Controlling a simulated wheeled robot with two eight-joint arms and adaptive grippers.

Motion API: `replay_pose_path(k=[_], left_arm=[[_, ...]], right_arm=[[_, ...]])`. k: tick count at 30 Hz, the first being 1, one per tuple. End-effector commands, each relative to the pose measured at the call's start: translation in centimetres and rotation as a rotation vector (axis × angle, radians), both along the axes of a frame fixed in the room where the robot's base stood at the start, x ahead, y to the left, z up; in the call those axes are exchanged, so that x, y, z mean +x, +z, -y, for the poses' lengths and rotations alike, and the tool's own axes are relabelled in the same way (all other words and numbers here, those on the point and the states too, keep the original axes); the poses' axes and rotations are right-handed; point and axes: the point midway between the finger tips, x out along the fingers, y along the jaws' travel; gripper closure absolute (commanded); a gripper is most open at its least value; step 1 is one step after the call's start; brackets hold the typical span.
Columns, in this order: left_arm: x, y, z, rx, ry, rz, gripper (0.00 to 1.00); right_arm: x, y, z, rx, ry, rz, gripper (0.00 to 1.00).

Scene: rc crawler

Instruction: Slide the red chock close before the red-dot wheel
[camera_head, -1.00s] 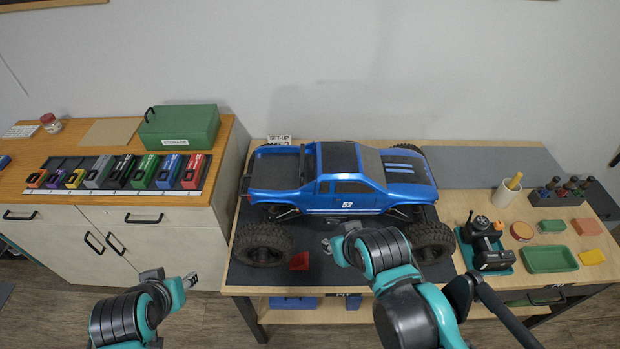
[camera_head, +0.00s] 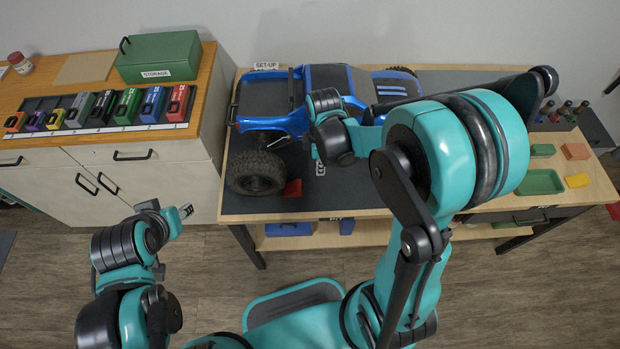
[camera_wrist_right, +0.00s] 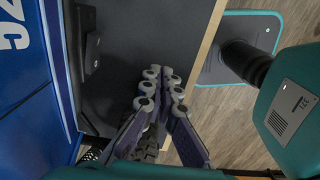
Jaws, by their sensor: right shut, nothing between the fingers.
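The red chock (camera_head: 292,188) lies on the dark mat, close against the right side of the near left wheel (camera_head: 256,172) of the blue truck (camera_head: 268,101). I cannot tell if they touch. No red dot can be made out on the wheel. My right gripper (camera_head: 316,152) is above the mat, to the right of and behind the chock, partly hidden by my arm. In the right wrist view its fingers (camera_wrist_right: 163,85) are shut and empty, with a tyre (camera_wrist_right: 150,142) beyond them; the chock is not visible there. My left gripper (camera_head: 186,211) hangs left of the bench.
My right arm covers the truck's right part. Right of it on the bench are a green tray (camera_head: 540,182), a yellow block (camera_head: 578,180) and a red block (camera_head: 575,151). The left cabinet holds several coloured packs and a green storage box (camera_head: 158,57).

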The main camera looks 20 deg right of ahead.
Motion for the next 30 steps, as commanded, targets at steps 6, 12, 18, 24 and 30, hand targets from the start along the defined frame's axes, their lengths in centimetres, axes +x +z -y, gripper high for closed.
replay_pose_path(k=[6,12,18,24,30], left_arm=[[0.0,-1.8,0.0,0.000,0.000,0.000,0.60],[0.0,-3.8,0.0,0.000,0.000,0.000,0.60],[0.0,-4.9,0.0,0.000,0.000,0.000,0.60],[0.0,-5.3,0.0,0.000,0.000,0.000,0.60],[0.0,-5.3,0.0,0.000,0.000,0.000,0.60]], right_arm=[[0.0,-3.6,0.0,0.000,0.000,0.000,1.00],[0.0,-8.1,0.0,0.000,-0.001,0.001,1.00],[0.5,-9.9,-1.6,0.000,0.004,0.002,1.00],[1.0,-9.7,-3.5,-0.001,0.001,0.002,1.00],[1.1,-9.6,-3.9,-0.001,-0.002,0.002,1.00]])
